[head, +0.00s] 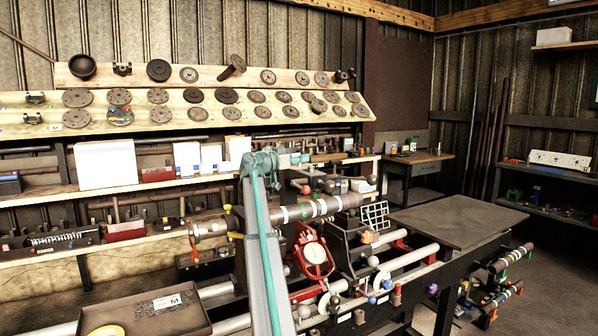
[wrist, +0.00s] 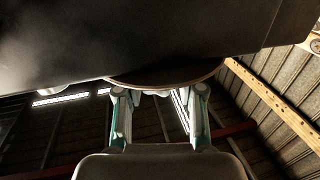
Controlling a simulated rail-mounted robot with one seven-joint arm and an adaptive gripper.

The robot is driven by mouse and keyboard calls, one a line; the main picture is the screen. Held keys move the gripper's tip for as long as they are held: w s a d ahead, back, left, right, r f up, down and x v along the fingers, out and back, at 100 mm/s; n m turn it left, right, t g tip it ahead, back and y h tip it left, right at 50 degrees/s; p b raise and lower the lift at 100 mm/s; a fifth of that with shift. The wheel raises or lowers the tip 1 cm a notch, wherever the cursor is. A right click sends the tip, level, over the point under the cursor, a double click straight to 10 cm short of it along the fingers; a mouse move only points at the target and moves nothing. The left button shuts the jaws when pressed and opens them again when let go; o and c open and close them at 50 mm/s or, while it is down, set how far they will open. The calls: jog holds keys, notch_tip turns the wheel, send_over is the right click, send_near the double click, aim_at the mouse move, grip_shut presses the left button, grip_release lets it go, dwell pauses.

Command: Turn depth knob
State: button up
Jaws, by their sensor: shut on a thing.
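In the wrist view a round, disc-like knob (wrist: 170,76) shows its pale edge under a large dark body (wrist: 120,35). My gripper (wrist: 158,93) reaches up from below, with its two grey and teal fingers set apart at either side of the knob's underside. It is shut on this knob; the contact itself is partly hidden in shadow. In the head view my grey and teal arm (head: 262,250) rises in front of the lathe (head: 350,235). I cannot make out the gripper or the knob clearly there.
A banded shaft (head: 310,210) lies along the lathe beside my arm. A red-framed dial gauge (head: 314,253) stands just right of the arm. A dark tray (head: 150,318) is at lower left. A flat grey plate (head: 455,218) lies at right. Shelves line the back wall.

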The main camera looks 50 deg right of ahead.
jog(key=m+g+b, duration=0.1)
jog(key=g+b, duration=0.1)
jog(key=m+g+y+b, duration=0.1)
jog(key=g, duration=0.1)
jog(key=shift+w+d+f+m, duration=0.15)
jog(key=shift+w+d+m, duration=0.05)
jog(key=shift+w+m, duration=0.1)
jog(key=shift+s+a+r+m+g+y, duration=0.15)
jog(key=shift+m+g+y, duration=0.2)
jog(key=shift+g, duration=0.2)
jog(key=shift+d+r+m+g+y, duration=0.1)
jog(key=shift+m+g+y, duration=0.15)
jog(key=shift+m+g, duration=0.25)
jog(key=shift+s+a+r+m+g+y+p, duration=0.1)
jog(key=shift+m+g+y+p, duration=0.35)
jog(key=shift+g+p, duration=0.4)
jog(key=m+g+y+p, duration=0.1)
jog(key=p, duration=0.2)
jog(key=shift+r, duration=0.1)
jog(key=shift+p, duration=0.65)
jog(key=m+g+y+p, duration=0.1)
jog(key=g+y+p, duration=0.1)
jog(key=p, duration=0.4)
jog(key=shift+r+m, duration=0.15)
jog(key=shift+m, duration=0.25)
jog(key=m+g+y+p, duration=0.1)
jog(key=p, duration=0.4)
jog(key=shift+s+f+y+p, duration=0.1)
jog(key=shift+f+y+p, duration=0.35)
jog(key=shift+p, duration=0.55)
